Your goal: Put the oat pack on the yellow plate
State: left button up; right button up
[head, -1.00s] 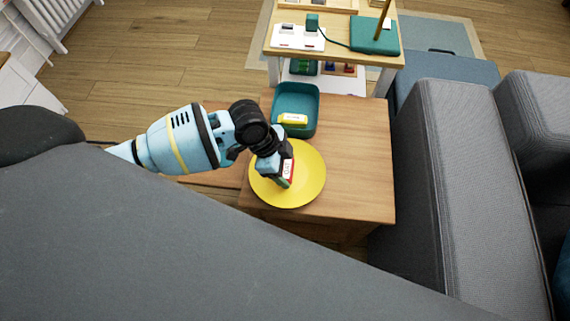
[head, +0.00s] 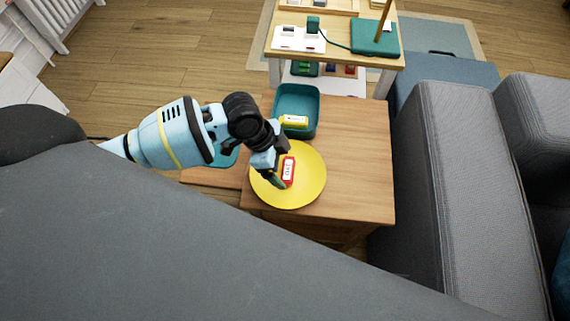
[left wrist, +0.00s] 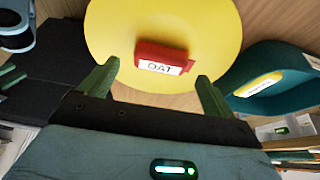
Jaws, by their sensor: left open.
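The oat pack is a small red block with a white label reading OAT; in the head view the oat pack (head: 288,171) lies on the yellow plate (head: 308,186). In the left wrist view the oat pack (left wrist: 160,58) rests on the yellow plate (left wrist: 112,28), apart from the fingers. My left gripper (head: 278,180) is at the left part of the plate, beside the pack. In the left wrist view my left gripper (left wrist: 156,84) shows two green fingers spread wide with nothing between them. My right gripper is not in view.
The plate sits on a wooden side table (head: 355,150). A teal bin (head: 297,100) with a yellow pack (head: 294,120) stands behind the plate. A shelf unit (head: 342,50) stands beyond. A grey sofa (head: 455,180) is at right. The table's right side is clear.

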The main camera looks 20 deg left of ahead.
pick_arm(q)
jog(key=p+v, duration=0.1)
jog(key=v, duration=0.8)
jog(key=shift+r, duration=0.15)
